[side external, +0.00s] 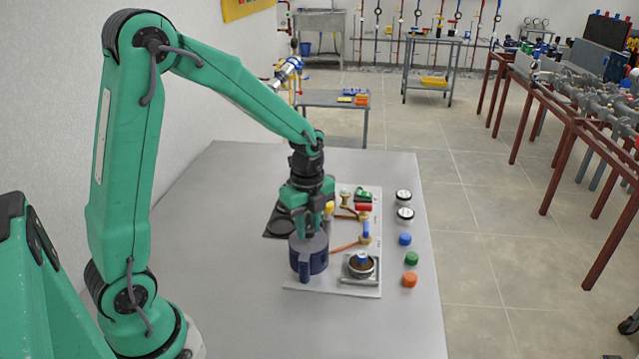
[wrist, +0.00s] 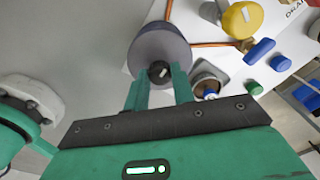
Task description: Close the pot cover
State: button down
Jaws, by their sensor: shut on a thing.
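The pot (side external: 308,262) is dark blue with a handle toward the camera. It stands upright on the left part of the white board in the side view. The grey round cover (side external: 303,241) is over its mouth, and it also shows from above in the wrist view (wrist: 160,42). My gripper (side external: 311,230) points down over the cover and is shut on its dark knob (wrist: 158,70). The cover hides the pot's inside. I cannot tell whether the cover touches the rim all round.
A round metal burner-like fitting (side external: 361,266) stands right of the pot on the white board (side external: 332,289). Valves and copper pipes lie behind. Blue (side external: 405,239), green (side external: 411,258) and orange (side external: 410,280) knobs line the table's right side. A dark pad (side external: 273,229) lies left. The table front is clear.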

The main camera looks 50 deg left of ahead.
aim_at(309, 229)
jog(key=shift+w, duration=0.1)
jog(key=c, duration=1.2)
grip_release()
jog(key=shift+o, duration=0.2)
jog(key=shift+r, duration=0.15)
jog(key=shift+r, duration=3.8)
jog(key=s+d+r+n+t, duration=0.2)
jog(key=s+r+n, duration=0.2)
jog(key=s+n, duration=0.3)
jog(key=s+d+r+n+t, duration=0.3)
jog(key=s+n, duration=0.5)
jog(key=n, duration=0.3)
jog(key=shift+s+r+t, duration=0.15)
jog(key=shift+r+t, duration=0.15)
jog(key=shift+r, duration=0.1)
